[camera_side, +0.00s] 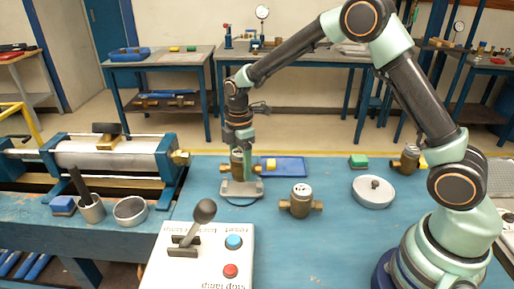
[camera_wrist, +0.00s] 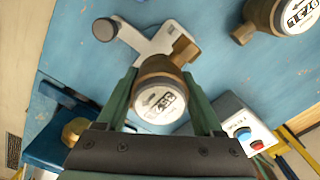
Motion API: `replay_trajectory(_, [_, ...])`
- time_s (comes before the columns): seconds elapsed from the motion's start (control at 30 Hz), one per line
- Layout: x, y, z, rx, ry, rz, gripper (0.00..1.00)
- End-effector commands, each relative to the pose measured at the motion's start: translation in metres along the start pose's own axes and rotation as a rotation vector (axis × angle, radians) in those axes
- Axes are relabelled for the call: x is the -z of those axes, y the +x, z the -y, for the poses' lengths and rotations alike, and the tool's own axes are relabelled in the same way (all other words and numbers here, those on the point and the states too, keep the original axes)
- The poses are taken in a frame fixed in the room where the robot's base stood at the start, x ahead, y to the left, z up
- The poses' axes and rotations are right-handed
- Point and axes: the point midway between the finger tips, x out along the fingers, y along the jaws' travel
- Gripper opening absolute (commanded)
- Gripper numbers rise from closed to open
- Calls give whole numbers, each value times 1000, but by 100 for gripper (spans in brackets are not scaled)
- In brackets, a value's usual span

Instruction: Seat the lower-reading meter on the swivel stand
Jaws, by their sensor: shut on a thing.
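My gripper (camera_side: 238,149) points down and is shut on a brass meter (camera_side: 237,163), right over the grey swivel stand (camera_side: 241,188). In the wrist view the held meter (camera_wrist: 158,98) sits between both fingers, its white dial facing the camera; the digits are upside down and only partly readable. The pale stand (camera_wrist: 150,38) shows beneath it. I cannot tell whether the meter rests on the stand or hangs just above. A second brass meter (camera_side: 301,201) stands upright on the bench to the right; its dial (camera_wrist: 300,14) is cut off by the frame edge.
A lever-and-button box (camera_side: 205,255) stands in front. A round lidded dish (camera_side: 373,191) and another brass fitting (camera_side: 408,160) lie to the right. A blue tray (camera_side: 284,167) is behind the stand. A cylinder rig (camera_side: 110,155) stands left.

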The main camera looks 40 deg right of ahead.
Motion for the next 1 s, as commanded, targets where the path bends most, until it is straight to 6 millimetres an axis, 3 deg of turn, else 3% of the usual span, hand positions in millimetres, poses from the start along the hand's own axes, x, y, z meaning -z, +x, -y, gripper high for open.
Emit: replay_trajectory(1.0, [0,14,0,-2,0,-1,0])
